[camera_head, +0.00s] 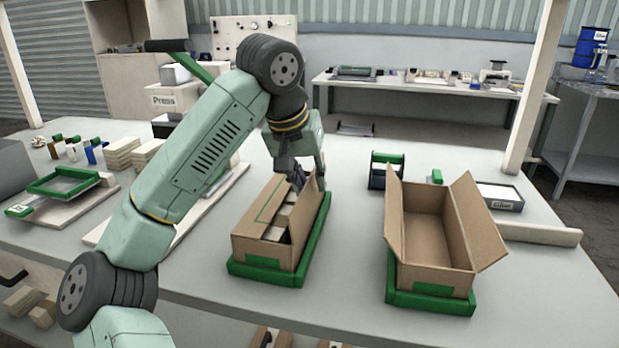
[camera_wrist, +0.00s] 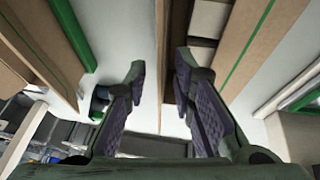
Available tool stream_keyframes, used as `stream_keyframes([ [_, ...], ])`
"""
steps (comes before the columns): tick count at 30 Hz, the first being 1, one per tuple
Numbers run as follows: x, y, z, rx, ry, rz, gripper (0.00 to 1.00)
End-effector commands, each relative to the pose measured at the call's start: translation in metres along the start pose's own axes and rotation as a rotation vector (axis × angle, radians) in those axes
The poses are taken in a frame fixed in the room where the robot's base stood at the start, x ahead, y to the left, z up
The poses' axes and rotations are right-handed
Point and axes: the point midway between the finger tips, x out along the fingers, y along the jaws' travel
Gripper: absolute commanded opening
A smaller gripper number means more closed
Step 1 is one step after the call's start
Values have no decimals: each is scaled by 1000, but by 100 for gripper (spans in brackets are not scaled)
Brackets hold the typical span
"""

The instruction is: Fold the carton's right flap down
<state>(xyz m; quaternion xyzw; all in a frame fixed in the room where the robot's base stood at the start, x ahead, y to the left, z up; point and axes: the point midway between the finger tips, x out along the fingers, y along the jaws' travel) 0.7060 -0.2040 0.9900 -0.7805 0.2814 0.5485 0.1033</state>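The left carton (camera_head: 258,250) is brown and sits in a green cradle (camera_head: 268,276). Its left flap (camera_head: 268,200), marked with a green line, lies folded inward over part of the opening. Its right flap (camera_head: 309,205) stands up, and pale blocks (camera_head: 277,224) show in the gap between the flaps. My gripper (camera_head: 303,178) is at the carton's far end, by the right flap. In the wrist view the fingers (camera_wrist: 160,85) are apart, one on each side of the upright flap's edge (camera_wrist: 160,45). I cannot tell whether either finger touches it.
A second carton (camera_head: 432,266), empty with side flaps raised, stands in a green cradle (camera_head: 400,297) to the right. A green-handled item (camera_head: 387,160) is behind it. A green frame (camera_head: 63,183) and small blocks (camera_head: 122,153) lie left. Bare tabletop separates the cartons.

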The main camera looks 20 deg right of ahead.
Motion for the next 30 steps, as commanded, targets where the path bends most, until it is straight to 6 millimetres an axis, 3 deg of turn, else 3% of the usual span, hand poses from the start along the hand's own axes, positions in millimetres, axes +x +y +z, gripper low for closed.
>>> stream_keyframes([
  [7,0,0,0,0,1,0,23],
  [17,0,0,0,0,1,0,1],
  [30,0,0,0,0,1,1,0],
])
